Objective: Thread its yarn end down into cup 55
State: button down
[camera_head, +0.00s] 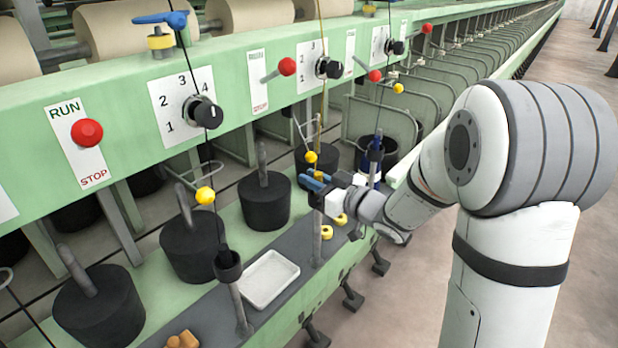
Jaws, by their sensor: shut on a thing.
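My gripper (314,181) is at the middle of the view, its blue fingertips pointing left. It is shut at the lower end of a thin yellowish yarn (322,100) that comes down from above past a numbered dial. The yarn end between the fingers is too small to see clearly. A metal post (317,245) stands directly below my gripper; any cup on its top is hidden by the gripper. Another small black cup (228,264) on a post stands at the front left. I cannot read a number 55 on any cup.
Yellow balls (205,195) hang near the black bobbins (264,200) behind the posts. A white tray (268,278) lies on the grey ledge left of the post. Yellow rings (327,232) lie near my gripper. The green rail (235,75) with red knobs runs above.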

jog(key=c, duration=1.3)
grip_release()
jog(key=v, duration=0.8)
jog(key=shift+w, duration=0.1)
